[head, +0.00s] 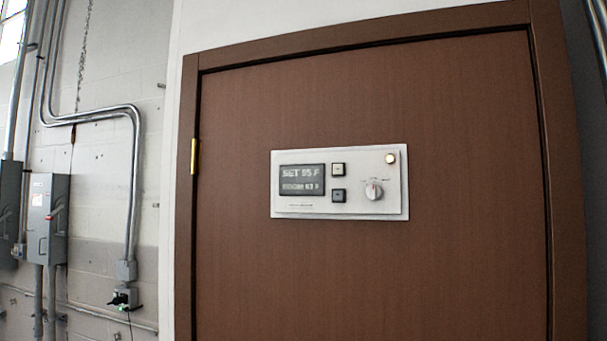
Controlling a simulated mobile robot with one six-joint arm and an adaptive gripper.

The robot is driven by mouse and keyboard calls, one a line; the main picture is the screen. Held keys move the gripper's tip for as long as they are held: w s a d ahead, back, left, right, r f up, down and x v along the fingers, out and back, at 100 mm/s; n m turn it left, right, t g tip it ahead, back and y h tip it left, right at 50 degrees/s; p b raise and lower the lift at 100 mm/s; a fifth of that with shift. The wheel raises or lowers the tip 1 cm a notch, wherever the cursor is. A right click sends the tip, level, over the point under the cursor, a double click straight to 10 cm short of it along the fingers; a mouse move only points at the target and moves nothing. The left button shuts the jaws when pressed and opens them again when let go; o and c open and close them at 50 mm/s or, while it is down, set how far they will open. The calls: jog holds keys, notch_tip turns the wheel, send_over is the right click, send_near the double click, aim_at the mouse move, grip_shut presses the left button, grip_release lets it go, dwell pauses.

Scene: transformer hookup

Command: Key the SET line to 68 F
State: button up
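A white thermostat panel (350,207) is on a brown door. Its dark display (302,180) is at the panel's left. The SET line on top is blurred and looks like 55 F or 95 F. The lower line looks like ROOM 63 F. Two square keys sit right of the display, an upper key (338,169) with a light face and a darker lower key (339,195). Their marks are too small to read. A round knob (374,191) with small markings above it is at the right, below a pale yellow lamp (390,158). My gripper is out of view.
The brown door (450,270) has a raised frame (187,250) and a brass hinge (195,156). Grey electrical boxes (47,220) and metal conduit (134,190) are on the block wall at left. The space before the panel looks clear.

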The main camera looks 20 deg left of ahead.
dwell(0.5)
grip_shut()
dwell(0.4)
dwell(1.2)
